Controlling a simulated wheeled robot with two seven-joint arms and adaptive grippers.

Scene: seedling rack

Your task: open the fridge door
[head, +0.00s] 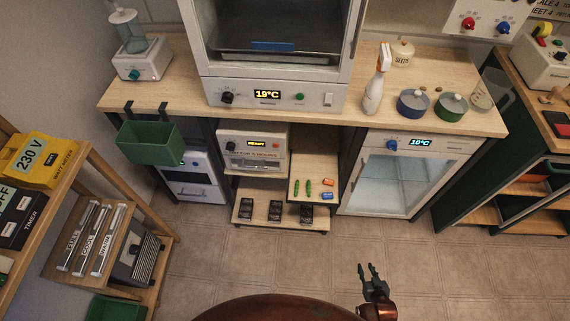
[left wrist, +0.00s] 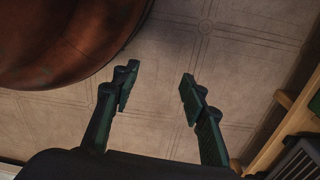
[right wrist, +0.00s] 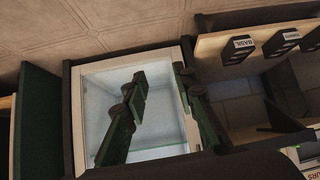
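The fridge (head: 405,170) is a white unit under the right end of the counter, with a blue knob and a display reading 10°C. Its glass door (head: 380,185) looks shut, and no handle can be made out. In the right wrist view the glass door (right wrist: 97,112) lies beyond my fingers. My right gripper (head: 371,273) is above the floor in front of the fridge, apart from it. In the right wrist view the right gripper (right wrist: 163,85) is open and empty. My left gripper (left wrist: 157,88) is open and empty over bare floor; it is not in the head view.
A low shelf (head: 255,215) with dark labelled packs stands left of the fridge. A dark green side panel (head: 468,180) of another rack is on its right. A wooden rack (head: 150,250) stands at the left. The tiled floor (head: 250,265) before the fridge is clear.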

